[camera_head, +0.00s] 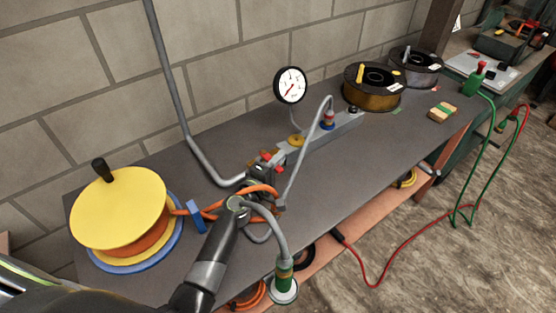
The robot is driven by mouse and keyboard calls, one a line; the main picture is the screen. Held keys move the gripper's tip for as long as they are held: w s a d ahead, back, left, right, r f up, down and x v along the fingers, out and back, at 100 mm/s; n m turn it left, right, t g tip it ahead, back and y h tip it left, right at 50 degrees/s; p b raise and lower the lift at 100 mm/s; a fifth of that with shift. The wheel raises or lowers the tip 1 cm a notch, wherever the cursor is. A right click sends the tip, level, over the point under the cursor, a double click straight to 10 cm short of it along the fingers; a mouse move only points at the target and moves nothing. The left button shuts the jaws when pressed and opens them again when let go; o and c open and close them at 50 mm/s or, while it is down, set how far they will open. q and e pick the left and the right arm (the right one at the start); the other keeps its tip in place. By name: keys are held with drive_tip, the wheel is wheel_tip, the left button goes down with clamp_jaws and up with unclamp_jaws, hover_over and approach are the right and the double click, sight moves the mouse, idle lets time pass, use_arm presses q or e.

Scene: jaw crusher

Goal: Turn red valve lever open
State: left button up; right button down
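Small red parts (267,156) sit at the near end of a grey metal manifold (325,133) on the workbench. They look like the red valve lever, but they are too small to tell its angle. My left arm comes in from the bottom left, and its end with the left gripper (258,186) is just below and in front of the red parts, among an orange hose and grey pipes. I cannot tell whether the fingers touch the lever or are open or shut. My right gripper is not in view.
A yellow hose reel (118,208) stands at the left of the workbench (330,185). A pressure gauge (291,85) rises behind the manifold. A brown spool (372,90) and a grey spool (415,65) stand farther right. A grey cable with a green connector (284,275) hangs at the front edge.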

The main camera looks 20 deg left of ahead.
use_arm(q)
clamp_jaws()
drive_tip(key=shift+s+a+f+m+h+b, duration=0.1)
drive_tip(key=shift+a+f+m+h+b, duration=0.1)
drive_tip(key=shift+m+h+b, duration=0.3)
drive_tip(key=shift+s+r+m+g+h+b, duration=0.1)
drive_tip(key=shift+s+m+g+h+b, duration=0.2)
drive_tip(key=shift+h, duration=0.4)
drive_tip(key=shift+w, duration=0.1)
drive_tip(key=o, duration=0.6)
unclamp_jaws()
drive_tip(key=shift+r, duration=0.1)
